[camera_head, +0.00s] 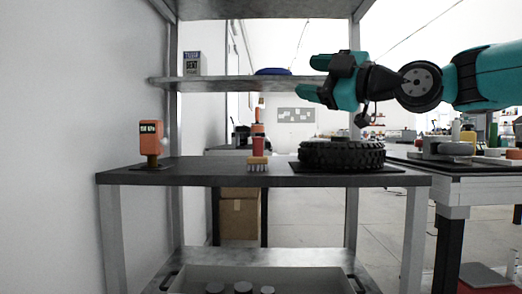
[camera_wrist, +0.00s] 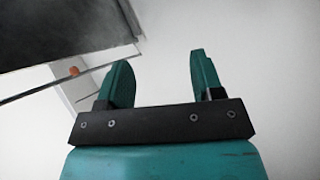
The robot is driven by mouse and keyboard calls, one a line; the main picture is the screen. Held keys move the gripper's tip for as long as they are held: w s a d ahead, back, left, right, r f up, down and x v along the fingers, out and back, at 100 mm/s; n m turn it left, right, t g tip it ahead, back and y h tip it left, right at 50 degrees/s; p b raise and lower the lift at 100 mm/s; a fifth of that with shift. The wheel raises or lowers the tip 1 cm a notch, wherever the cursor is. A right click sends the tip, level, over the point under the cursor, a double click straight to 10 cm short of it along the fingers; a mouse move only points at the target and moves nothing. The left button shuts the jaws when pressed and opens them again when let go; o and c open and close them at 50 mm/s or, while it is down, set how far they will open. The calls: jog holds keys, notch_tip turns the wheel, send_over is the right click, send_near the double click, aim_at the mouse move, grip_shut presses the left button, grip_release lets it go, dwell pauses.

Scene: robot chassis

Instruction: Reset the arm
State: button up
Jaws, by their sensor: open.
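My gripper (camera_head: 312,78) is at the upper right of the head view, held level in the air above the right part of the dark tabletop, above a black tire. Its two teal fingers point left and are apart, with nothing between them. In the wrist view the open gripper (camera_wrist: 158,78) shows both fingers spread, with only a pale wall or floor behind them. My arm reaches in from the right edge of the head view.
On the dark table (camera_head: 210,178) are the tire (camera_head: 342,156), a brush (camera_head: 258,166) and an orange gauge (camera_head: 152,138). A shelf behind holds a blue dish (camera_head: 273,71) and a box (camera_head: 192,63). A cluttered workbench (camera_head: 470,172) stands at right. A cardboard box (camera_head: 239,219) is below.

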jog(key=s+a+f+m+g+h+p, duration=0.2)
jog(key=s+f+m+g+h+p, duration=0.25)
jog(key=s+f+m, duration=0.4)
jog(key=s+d+f+m+g+h+p, duration=0.3)
jog(key=s+f+g, duration=0.1)
jog(key=s+f, duration=0.55)
jog(key=s+d+f+m+g+h+p, duration=0.2)
jog(key=s+d+f+m+g+h, duration=0.15)
jog(key=s+f, duration=0.55)
notch_tip(320, 180, up, 38)
jog(key=s+p, duration=0.2)
jog(key=p, duration=3.6)
jog(key=shift+s+d+m+g+h, duration=0.2)
jog(key=shift+m+g+h, duration=0.1)
jog(key=shift+g, duration=0.1)
